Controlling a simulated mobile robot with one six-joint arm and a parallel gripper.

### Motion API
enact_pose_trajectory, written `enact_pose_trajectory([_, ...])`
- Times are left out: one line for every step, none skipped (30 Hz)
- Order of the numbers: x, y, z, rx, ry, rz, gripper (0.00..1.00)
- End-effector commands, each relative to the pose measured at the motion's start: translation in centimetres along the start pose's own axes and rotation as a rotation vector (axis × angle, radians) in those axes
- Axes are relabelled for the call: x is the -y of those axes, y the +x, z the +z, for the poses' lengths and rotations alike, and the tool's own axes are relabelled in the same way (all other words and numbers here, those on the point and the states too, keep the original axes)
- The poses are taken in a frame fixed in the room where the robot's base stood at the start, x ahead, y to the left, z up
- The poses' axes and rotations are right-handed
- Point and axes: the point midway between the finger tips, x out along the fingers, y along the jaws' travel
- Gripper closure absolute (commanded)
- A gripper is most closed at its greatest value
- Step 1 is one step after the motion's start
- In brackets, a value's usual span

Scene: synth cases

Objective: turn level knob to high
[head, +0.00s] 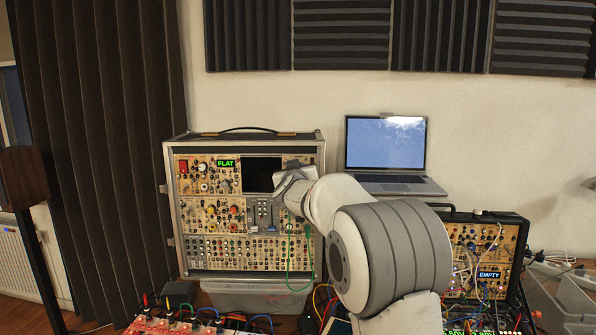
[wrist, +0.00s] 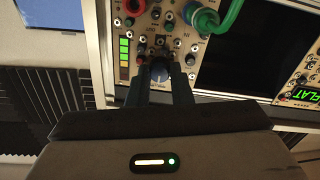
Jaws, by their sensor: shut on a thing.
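The modular synth case (head: 248,134) stands upright against the wall, its tan panels facing me. In the wrist view, my gripper (wrist: 161,78) has its two dark fingers at either side of a blue-grey knob (wrist: 159,69) and is shut on it. I cannot read a label or the knob's pointer there, so I cannot confirm it is the level knob. In the head view, my gripper (head: 291,178) is at the case's upper right, and my arm hides the knob and the panel around it.
Close to the held knob are a red knob (wrist: 134,6) and a green plug with cable (wrist: 228,15). A lit green bar (wrist: 124,50) is beside it. A dark screen (head: 261,174) and a FLAT display (head: 225,163) are left of my gripper. A laptop (head: 386,143) stands right.

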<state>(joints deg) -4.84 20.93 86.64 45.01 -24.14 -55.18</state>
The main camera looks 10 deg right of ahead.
Motion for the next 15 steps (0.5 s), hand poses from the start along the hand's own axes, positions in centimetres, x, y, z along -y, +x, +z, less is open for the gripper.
enact_pose_trajectory([0.00,-0.01,0.00,0.000,0.000,0.000,0.98])
enact_pose_trajectory([0.00,-0.01,0.00,0.000,0.000,0.000,1.00])
enact_pose_trajectory([0.01,-0.01,0.00,0.000,0.000,0.000,1.00])
enact_pose_trajectory([-0.24,0.04,0.05,0.000,0.000,0.000,1.00])
enact_pose_trajectory([-0.14,0.02,0.03,0.000,0.001,0.000,1.00])
enact_pose_trajectory([-0.07,0.00,0.02,0.000,0.002,0.000,1.00])
enact_pose_trajectory([-0.03,0.00,0.01,0.000,0.004,0.000,1.00])
enact_pose_trajectory([0.00,-0.01,0.01,0.000,0.007,0.000,1.00])
enact_pose_trajectory([0.02,-0.01,0.00,0.000,0.013,-0.001,1.00])
enact_pose_trajectory([0.04,-0.02,0.00,0.000,0.019,-0.001,1.00])
enact_pose_trajectory([0.05,-0.02,0.00,0.001,0.027,-0.001,1.00])
enact_pose_trajectory([0.06,-0.02,0.00,0.001,0.039,-0.001,1.00])
enact_pose_trajectory([0.07,-0.02,0.00,0.001,0.050,-0.001,1.00])
enact_pose_trajectory([0.08,-0.03,0.00,0.002,0.063,-0.001,1.00])
enact_pose_trajectory([0.08,-0.03,0.00,0.002,0.084,-0.001,1.00])
